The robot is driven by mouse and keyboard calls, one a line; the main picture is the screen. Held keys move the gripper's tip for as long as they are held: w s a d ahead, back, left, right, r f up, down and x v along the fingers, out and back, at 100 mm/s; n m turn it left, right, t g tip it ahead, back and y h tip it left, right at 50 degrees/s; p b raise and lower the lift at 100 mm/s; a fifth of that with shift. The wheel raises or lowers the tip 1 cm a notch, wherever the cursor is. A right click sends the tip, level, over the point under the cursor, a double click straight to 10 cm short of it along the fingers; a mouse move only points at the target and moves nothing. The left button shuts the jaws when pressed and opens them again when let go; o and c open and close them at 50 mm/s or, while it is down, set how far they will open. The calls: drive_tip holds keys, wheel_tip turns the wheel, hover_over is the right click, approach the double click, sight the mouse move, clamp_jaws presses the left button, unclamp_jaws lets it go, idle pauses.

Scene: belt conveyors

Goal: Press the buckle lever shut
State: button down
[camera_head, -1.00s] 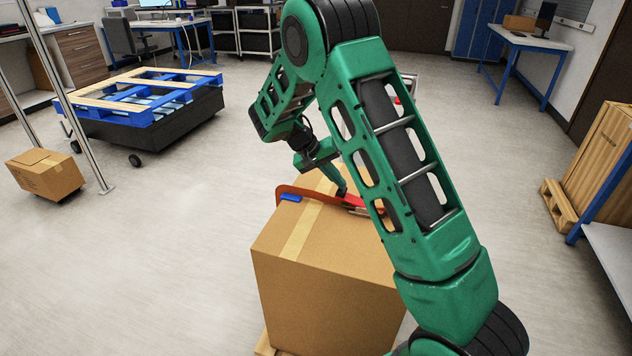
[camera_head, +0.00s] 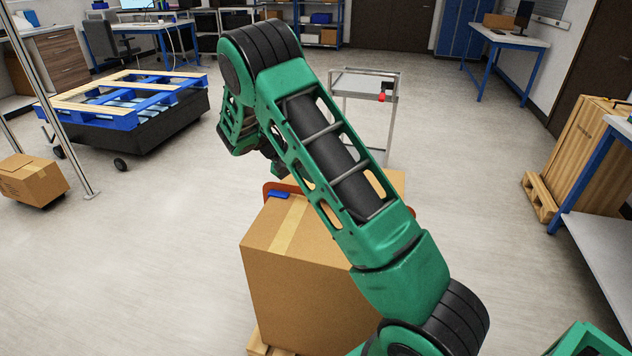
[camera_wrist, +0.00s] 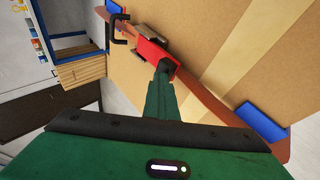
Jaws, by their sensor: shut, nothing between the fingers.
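The cardboard box (camera_head: 300,262) stands in front of me, with an orange-brown strap (camera_wrist: 215,106) across its top. The red buckle lever (camera_wrist: 150,54) lies along the strap in the wrist view, over a grey metal buckle body (camera_wrist: 158,45). My gripper (camera_wrist: 163,68) is shut and empty, its tips at the lever's lower right end. I cannot tell whether they touch it, or whether the lever is fully down. A blue corner piece (camera_wrist: 262,122) sits under the strap; it also shows in the head view (camera_head: 278,194). My arm hides the lever and gripper in the head view.
A black hook (camera_wrist: 122,27) lies by the strap's upper end. A metal-framed stand (camera_head: 365,85) with a red button stands behind the box. A cart with a blue pallet (camera_head: 130,100) is at left, a wooden crate (camera_head: 585,150) at right.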

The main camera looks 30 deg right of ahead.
drive_tip(key=shift+a+f, duration=0.1)
drive_tip(key=shift+f, duration=0.2)
drive_tip(key=shift+r, duration=0.1)
drive_tip(key=d+r+v, duration=0.1)
drive_tip(key=d+v, duration=0.1)
drive_tip(key=v, duration=1.1)
drive_tip(key=s+d+r+y, duration=0.2)
drive_tip(key=s+d+r, duration=0.15)
drive_tip(key=s, duration=0.65)
drive_tip(key=s+d+r+y, duration=0.3)
drive_tip(key=s+d, duration=0.2)
drive_tip(key=s, duration=0.4)
drive_tip(key=s+a+t+y, duration=0.1)
drive_tip(key=s+a, duration=0.2)
drive_tip(key=s, duration=0.8)
drive_tip(key=s+a+f+t+y, duration=0.1)
drive_tip(key=s+a, duration=0.3)
drive_tip(key=s, duration=0.8)
drive_tip(key=shift+s+a+f+t+y, duration=0.2)
drive_tip(key=shift+s+f+t+y, duration=0.15)
drive_tip(key=shift+y, duration=0.35)
